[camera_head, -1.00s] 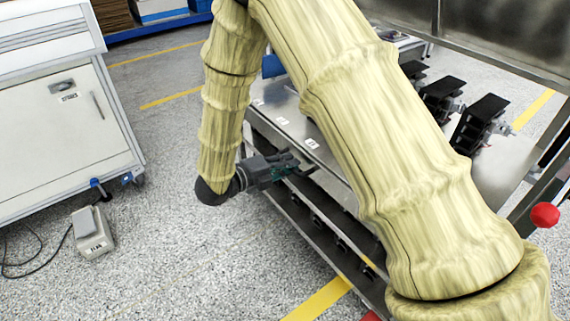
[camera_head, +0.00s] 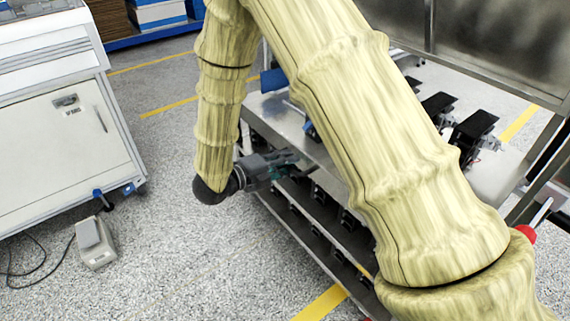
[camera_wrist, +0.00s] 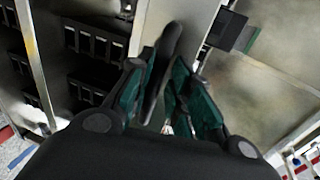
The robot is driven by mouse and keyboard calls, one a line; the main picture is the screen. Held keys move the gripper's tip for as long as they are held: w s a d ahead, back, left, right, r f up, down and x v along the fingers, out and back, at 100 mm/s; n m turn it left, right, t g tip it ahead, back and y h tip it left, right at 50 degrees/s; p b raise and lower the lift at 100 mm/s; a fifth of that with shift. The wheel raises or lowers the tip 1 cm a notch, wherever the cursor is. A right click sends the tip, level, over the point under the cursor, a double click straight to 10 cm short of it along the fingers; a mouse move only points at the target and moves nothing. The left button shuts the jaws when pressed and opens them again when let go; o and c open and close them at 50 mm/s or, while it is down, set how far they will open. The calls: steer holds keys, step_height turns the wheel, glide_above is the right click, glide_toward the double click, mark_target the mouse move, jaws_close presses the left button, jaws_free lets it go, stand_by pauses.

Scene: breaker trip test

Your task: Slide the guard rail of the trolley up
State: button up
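The trolley (camera_head: 257,104) is a metal shelf unit, largely covered by my arm in the head view. My gripper (camera_head: 288,166) is at its near left edge, beside the top shelf. In the wrist view, my gripper's green-padded fingers (camera_wrist: 164,72) stand on either side of a dark bar with a rounded end (camera_wrist: 173,38). The bar may be part of the guard rail; I cannot be sure. The gap between pads and bar is too small and dark to tell whether they press on it. The rest of the rail cannot be made out.
Black devices (camera_head: 470,132) stand on the trolley's right side, and dark bins (camera_wrist: 95,42) fill the lower shelves. A red knob (camera_head: 527,233) is at the right. A white cabinet (camera_head: 65,145) and a foot pedal (camera_head: 95,243) are at the left. The floor between is clear.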

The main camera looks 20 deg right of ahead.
steer(key=shift+o, duration=0.7)
steer(key=shift+s+a, duration=0.1)
steer(key=v, duration=1.1)
steer(key=shift+a, duration=0.35)
steer(key=shift+s, duration=0.1)
